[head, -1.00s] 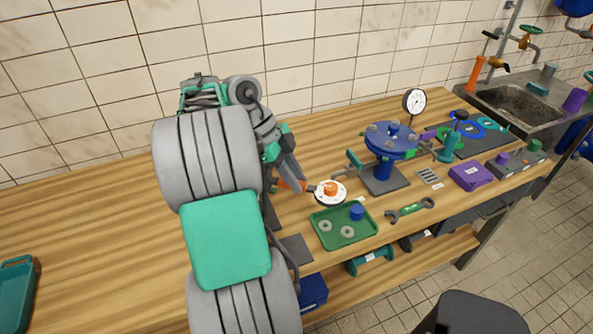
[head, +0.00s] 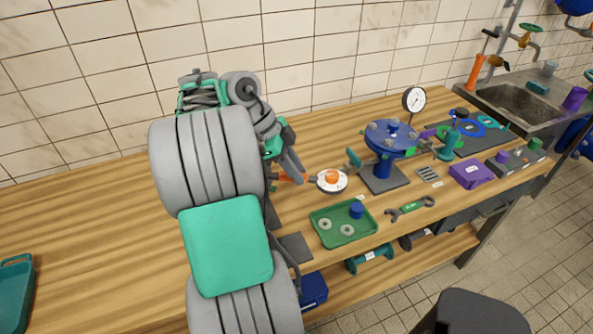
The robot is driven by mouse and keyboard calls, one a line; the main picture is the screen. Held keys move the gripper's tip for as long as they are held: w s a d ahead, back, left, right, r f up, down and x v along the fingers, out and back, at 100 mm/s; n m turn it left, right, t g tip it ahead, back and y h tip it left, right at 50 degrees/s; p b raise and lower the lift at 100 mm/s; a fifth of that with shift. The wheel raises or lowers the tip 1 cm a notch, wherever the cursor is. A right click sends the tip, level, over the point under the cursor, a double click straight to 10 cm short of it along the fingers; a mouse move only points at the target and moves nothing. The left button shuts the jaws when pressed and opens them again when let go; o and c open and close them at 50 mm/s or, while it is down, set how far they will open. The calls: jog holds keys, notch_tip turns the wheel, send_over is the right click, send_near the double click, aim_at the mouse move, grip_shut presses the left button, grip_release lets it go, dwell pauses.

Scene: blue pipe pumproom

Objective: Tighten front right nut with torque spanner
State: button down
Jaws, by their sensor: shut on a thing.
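My gripper (head: 296,177) is beside the left of the blue flange, above the wooden bench. It is shut on what looks like the torque spanner (head: 328,187). The tool has an orange grip, partly hidden by my gripper, and a round, pale-faced head with a dark rim and an orange centre. The blue flange (head: 385,146) stands on a pedestal over a dark square plate, with several grey nuts around its top. Its front right nut is too small to make out clearly. The spanner head is left of the flange and apart from it.
A green tray (head: 323,238) holds washers and a blue part. A green-handled open spanner (head: 411,207) lies to its right. A dial gauge (head: 413,101) stands behind the flange. A purple box (head: 471,174) sits at right. The bench's left side is largely clear.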

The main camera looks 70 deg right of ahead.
jog(key=shift+r, duration=0.2)
jog(key=shift+r+p, duration=1.65)
jog(key=shift+p, duration=0.05)
